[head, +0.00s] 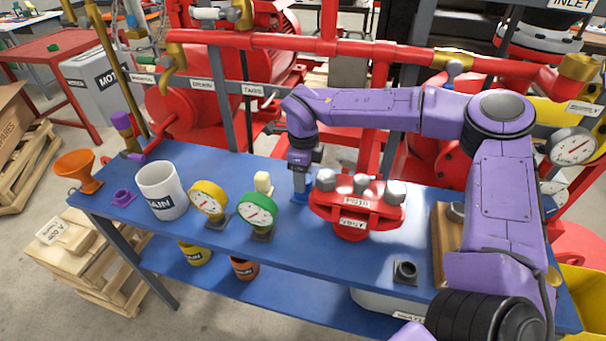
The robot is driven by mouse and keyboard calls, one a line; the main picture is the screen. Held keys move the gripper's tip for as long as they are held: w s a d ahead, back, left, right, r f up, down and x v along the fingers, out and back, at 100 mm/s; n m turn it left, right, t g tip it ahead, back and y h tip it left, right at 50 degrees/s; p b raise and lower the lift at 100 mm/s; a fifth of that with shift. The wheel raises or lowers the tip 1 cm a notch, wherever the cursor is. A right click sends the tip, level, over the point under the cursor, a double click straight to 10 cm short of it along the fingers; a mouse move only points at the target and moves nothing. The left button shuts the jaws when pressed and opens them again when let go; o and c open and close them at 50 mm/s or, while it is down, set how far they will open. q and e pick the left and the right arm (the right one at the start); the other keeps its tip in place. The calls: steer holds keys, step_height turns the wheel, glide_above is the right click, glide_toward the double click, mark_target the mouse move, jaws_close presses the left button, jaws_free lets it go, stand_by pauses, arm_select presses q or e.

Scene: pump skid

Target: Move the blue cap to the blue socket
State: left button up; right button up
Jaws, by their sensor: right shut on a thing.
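My right gripper (301,172) points down over the blue bench top, left of the red flanged fitting. It is shut on a small blue piece, which I take for the blue cap (300,185); the fingers hide much of it. A blue base (300,198), apparently the blue socket, shows directly below. I cannot tell whether the cap is seated in it or just above it. My left gripper is not in view.
The blue bench (290,238) bears a white mug (161,190), yellow gauge (207,198), green gauge (258,210), cream piece (263,181) and red fitting (352,222). An orange funnel (78,170) and purple socket (123,197) stand left, a dark socket (405,271) front right. Red pipes run behind.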

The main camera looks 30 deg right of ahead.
steer(key=o, duration=1.2)
steer(key=shift+o, duration=0.2)
step_height(320, 180, up, 10)
steer(key=shift+r, duration=0.25)
